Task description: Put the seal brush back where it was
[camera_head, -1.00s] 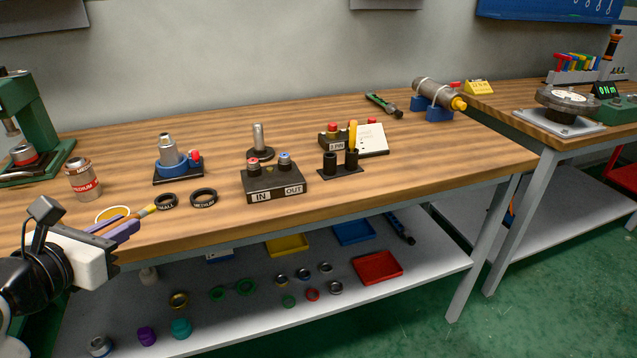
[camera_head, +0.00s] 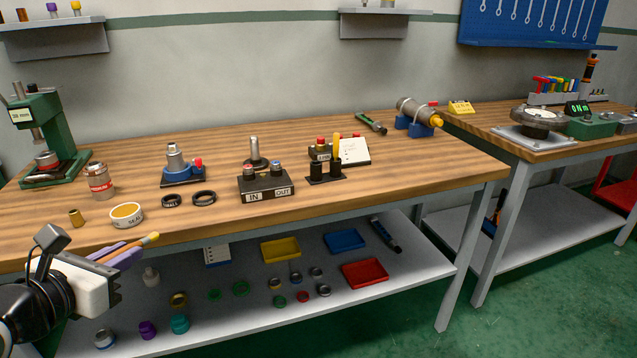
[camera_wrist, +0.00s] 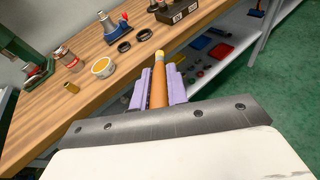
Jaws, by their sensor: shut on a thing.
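My gripper (camera_head: 128,255) is shut on the seal brush (camera_head: 147,241), held by its wooden handle between the purple fingers just off the table's front edge. In the wrist view the brush (camera_wrist: 159,85) points away from me, with a pale yellow tip at its far end. The white seal pot (camera_head: 127,215) with yellow content stands on the table beyond the gripper; it also shows in the wrist view (camera_wrist: 102,68). A black holder with two cups (camera_head: 326,175) stands at mid table.
A small brass cylinder (camera_head: 77,218), a canister (camera_head: 99,181), two black rings (camera_head: 203,198) and the IN/OUT block (camera_head: 266,186) stand near the front of the table (camera_head: 240,225). The lower shelf (camera_head: 225,305) holds trays and several rings.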

